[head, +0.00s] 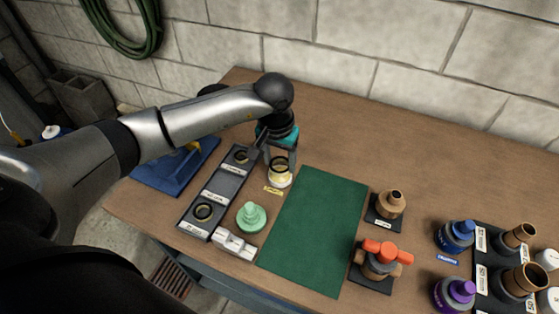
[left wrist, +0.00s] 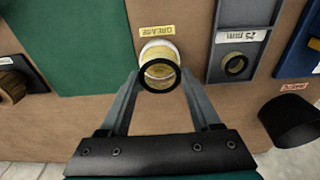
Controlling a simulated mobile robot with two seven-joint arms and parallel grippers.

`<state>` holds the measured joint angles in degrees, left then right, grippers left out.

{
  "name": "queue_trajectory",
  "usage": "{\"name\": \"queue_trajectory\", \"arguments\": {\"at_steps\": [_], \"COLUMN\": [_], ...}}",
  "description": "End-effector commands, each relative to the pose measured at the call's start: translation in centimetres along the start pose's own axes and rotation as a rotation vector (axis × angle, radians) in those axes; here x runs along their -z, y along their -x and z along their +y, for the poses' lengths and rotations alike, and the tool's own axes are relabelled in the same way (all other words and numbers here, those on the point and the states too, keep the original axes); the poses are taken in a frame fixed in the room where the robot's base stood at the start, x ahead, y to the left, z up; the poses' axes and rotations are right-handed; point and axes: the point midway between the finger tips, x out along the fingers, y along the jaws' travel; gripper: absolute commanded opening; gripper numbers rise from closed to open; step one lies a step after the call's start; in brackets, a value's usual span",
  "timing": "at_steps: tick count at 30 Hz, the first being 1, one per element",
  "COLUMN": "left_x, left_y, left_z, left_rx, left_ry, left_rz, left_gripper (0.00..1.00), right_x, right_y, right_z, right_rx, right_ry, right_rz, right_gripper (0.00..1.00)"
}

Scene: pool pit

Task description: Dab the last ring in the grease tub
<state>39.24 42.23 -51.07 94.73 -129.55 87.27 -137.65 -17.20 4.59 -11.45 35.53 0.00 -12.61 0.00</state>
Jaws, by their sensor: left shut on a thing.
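My left gripper (head: 279,162) is shut on a black ring (head: 279,164). It holds the ring over the small white grease tub (head: 281,182), whose yellow grease shows below. In the left wrist view the black ring (left wrist: 145,81) is between the two fingertips (left wrist: 160,76), and it overlaps the mouth of the grease tub (left wrist: 172,46). I cannot tell whether the ring touches the grease. The tub stands beside a yellow GREASE label (left wrist: 157,31). My right gripper is not in view.
A grey sectioned tray (head: 222,187) left of the tub holds a dark ring (head: 203,212) and another ring (head: 241,157). A green mat (head: 315,230) lies clear to the right.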

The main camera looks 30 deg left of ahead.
Motion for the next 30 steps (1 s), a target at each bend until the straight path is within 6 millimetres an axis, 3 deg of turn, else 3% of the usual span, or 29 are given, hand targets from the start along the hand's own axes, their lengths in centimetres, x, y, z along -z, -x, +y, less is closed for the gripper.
{"name": "queue_trajectory", "arguments": {"at_steps": [15,30], "left_x": [0.6,0.6], "left_y": [4.4,4.5], "left_z": [0.0,0.0], "left_rx": [-0.001,0.000], "left_ry": [0.000,0.000], "left_rz": [0.002,0.001], "left_gripper": [0.19,0.19], "right_x": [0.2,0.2], "right_y": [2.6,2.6], "right_z": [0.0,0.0], "right_rx": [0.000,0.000], "right_ry": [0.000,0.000], "right_rz": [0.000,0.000], "right_gripper": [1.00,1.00]}}
